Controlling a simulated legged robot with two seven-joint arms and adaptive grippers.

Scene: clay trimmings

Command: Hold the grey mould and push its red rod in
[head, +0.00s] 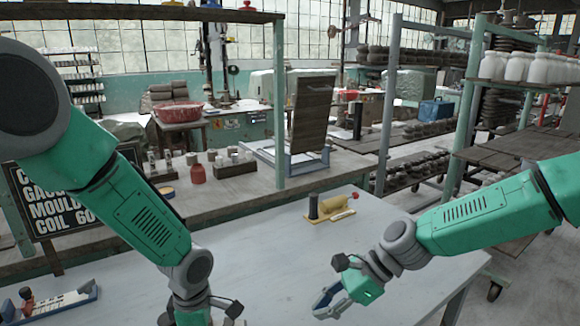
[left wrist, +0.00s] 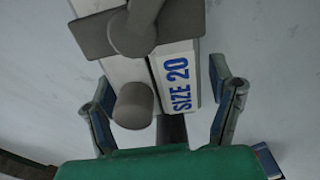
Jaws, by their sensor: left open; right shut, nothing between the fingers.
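The mould (left wrist: 178,82) shows in the left wrist view as a pale grey block with blue "SIZE 20" lettering. A darker grey bracket with rounded knobs (left wrist: 133,105) lies across and beside it. My left gripper (left wrist: 160,88) is open, with one finger on each side of the block and gaps visible beside it. In the head view my left wrist is at the bottom edge, and its fingers and the mould are out of sight. My right gripper (head: 329,303) is shut and empty above the table's front part. I cannot make out the red rod in either view.
On the grey table (head: 270,245), a yellow stand (head: 328,215) with a dark cylinder and a red-tipped piece stands toward the back. The tabletop between my arms is clear.

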